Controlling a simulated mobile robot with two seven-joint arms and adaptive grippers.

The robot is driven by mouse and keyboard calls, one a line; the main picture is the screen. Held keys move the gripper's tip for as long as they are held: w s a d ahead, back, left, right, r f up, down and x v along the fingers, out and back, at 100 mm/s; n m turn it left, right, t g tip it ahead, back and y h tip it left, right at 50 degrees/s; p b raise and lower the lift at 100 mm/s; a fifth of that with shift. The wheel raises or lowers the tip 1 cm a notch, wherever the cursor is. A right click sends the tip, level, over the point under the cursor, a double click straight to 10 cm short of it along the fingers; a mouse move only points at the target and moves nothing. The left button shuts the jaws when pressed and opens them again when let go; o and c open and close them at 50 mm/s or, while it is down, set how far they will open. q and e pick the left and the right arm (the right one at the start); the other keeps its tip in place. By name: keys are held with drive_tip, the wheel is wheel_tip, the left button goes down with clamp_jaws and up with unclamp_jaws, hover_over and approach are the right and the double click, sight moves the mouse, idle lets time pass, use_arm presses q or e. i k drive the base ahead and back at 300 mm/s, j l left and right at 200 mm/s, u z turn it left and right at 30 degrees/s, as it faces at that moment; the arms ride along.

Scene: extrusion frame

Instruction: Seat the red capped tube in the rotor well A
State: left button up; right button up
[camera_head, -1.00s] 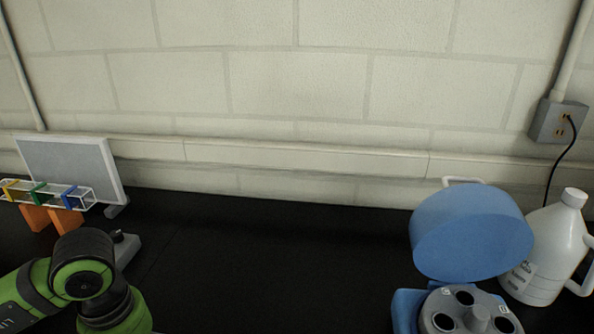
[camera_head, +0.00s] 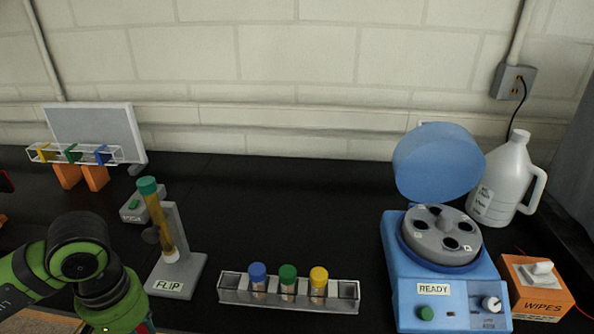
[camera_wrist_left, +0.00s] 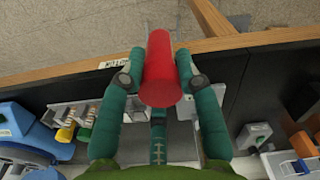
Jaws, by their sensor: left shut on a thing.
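My left gripper (camera_wrist_left: 160,82) is shut on the red capped tube (camera_wrist_left: 161,58) in the left wrist view. The red cap fills the space between the fingers and the lower tube is hidden. In the head view only my left arm shows at the lower left; the gripper and tube are out of sight. The grey rotor (camera_head: 440,232) sits in the blue centrifuge (camera_head: 398,262) at the right, its blue lid (camera_head: 437,163) raised. The rotor has several dark, empty-looking wells. A small A label (camera_head: 467,247) is at its front right. My right gripper is not in view.
A clear rack (camera_head: 232,290) with blue, green and yellow capped tubes stands front centre. A FLIP stand (camera_head: 188,275) holds a tilted green-capped tube (camera_head: 158,215). The bench behind the rack is clear.

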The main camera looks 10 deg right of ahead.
sight(441, 235)
drive_tip(key=z, duration=1.45)
